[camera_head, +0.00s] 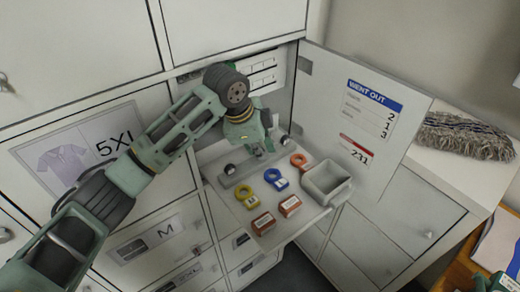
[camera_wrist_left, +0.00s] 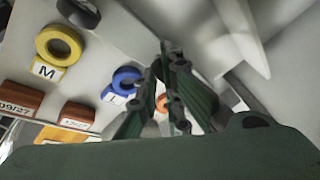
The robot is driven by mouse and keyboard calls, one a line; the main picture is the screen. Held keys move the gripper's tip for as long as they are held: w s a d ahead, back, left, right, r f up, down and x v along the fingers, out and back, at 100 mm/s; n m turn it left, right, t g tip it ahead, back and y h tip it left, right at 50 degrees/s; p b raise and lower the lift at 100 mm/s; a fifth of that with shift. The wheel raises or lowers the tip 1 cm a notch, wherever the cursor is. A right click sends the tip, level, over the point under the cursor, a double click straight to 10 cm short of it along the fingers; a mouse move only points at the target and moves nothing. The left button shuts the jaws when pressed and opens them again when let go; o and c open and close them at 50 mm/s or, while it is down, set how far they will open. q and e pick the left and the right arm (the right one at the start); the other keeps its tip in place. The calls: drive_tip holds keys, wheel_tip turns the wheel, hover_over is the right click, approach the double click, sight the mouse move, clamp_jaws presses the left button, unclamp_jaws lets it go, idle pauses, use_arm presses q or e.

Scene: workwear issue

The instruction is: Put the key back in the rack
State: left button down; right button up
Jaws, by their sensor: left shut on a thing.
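My left gripper (camera_head: 262,150) is over the back of the fold-down shelf, in front of the open cabinet. It is shut, pointing down. Its fingers (camera_wrist_left: 172,62) come together in the left wrist view. The small thing between them, likely the key, is almost wholly hidden. A light grey strip (camera_head: 257,166) with dark round ends lies on the shelf by the fingertips; I cannot tell if it is the rack or whether they touch. Inside the cabinet is a panel with white labelled slots (camera_head: 263,78). My right gripper is not clearly in view.
The shelf holds a yellow ring (camera_head: 246,196), a blue ring (camera_head: 276,180), an orange ring (camera_head: 299,161), red-brown blocks (camera_head: 263,223) and a grey bin (camera_head: 326,182). The open door (camera_head: 355,130) stands to the right. A key (camera_head: 4,80) sits in a locker at far left.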

use_arm(q)
drive_tip(key=shift+f, duration=0.35)
idle(0.5)
drive_tip(key=c, duration=1.8)
unclamp_jaws()
drive_tip(key=v, duration=0.7)
drive_tip(key=shift+s+r, duration=0.1)
drive_tip(key=shift+r, duration=0.05)
